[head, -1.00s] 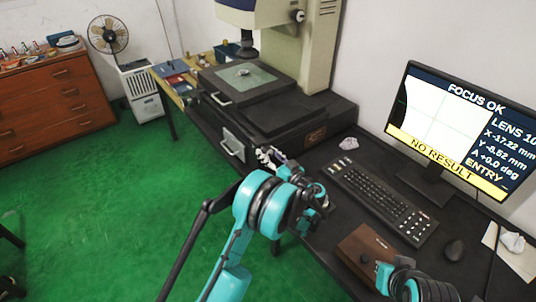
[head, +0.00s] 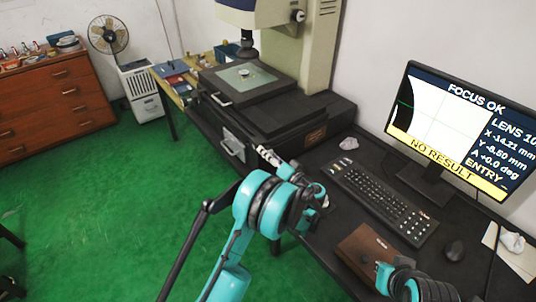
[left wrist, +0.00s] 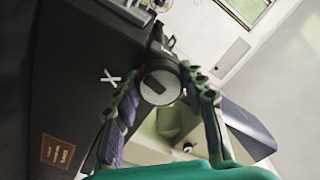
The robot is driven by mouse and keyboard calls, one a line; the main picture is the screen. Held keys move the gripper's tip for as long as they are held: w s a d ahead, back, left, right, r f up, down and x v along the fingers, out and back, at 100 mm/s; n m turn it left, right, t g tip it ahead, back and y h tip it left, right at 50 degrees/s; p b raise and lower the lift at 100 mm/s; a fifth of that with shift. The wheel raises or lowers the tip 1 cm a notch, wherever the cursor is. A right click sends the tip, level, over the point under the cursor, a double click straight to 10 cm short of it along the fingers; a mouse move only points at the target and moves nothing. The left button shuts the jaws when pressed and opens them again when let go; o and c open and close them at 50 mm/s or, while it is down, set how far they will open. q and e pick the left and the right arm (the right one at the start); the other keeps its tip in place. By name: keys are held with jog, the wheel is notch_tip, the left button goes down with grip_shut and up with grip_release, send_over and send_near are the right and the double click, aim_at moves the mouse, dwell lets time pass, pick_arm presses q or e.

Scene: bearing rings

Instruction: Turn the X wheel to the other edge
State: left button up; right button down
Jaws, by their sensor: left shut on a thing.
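The X wheel (left wrist: 161,86) is a dark round knob with a pale face on the black machine side, beside a white X mark (left wrist: 110,76). My left gripper (left wrist: 163,95) is shut on it, one finger on each side. The stage (head: 262,76) has a glass plate with a small ring (head: 243,72). The monitor (head: 456,125) reads FOCUS OK, X -14.21, Y -8.50, NO RESULT, ENTRY. My right gripper's fingers are not visible.
A keyboard (head: 383,203), mouse (head: 454,250) and brown box (head: 364,245) lie on the black desk right of my left arm. The measuring machine's column (head: 316,45) rises behind the stage. Green floor is open at left.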

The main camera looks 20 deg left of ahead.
pick_arm(q)
jog(key=m, duration=1.2)
jog(key=shift+m, duration=0.3)
dwell(0.4)
jog(key=o, duration=1.2)
jog(key=shift+c, duration=0.2)
jog(key=v, duration=1.2)
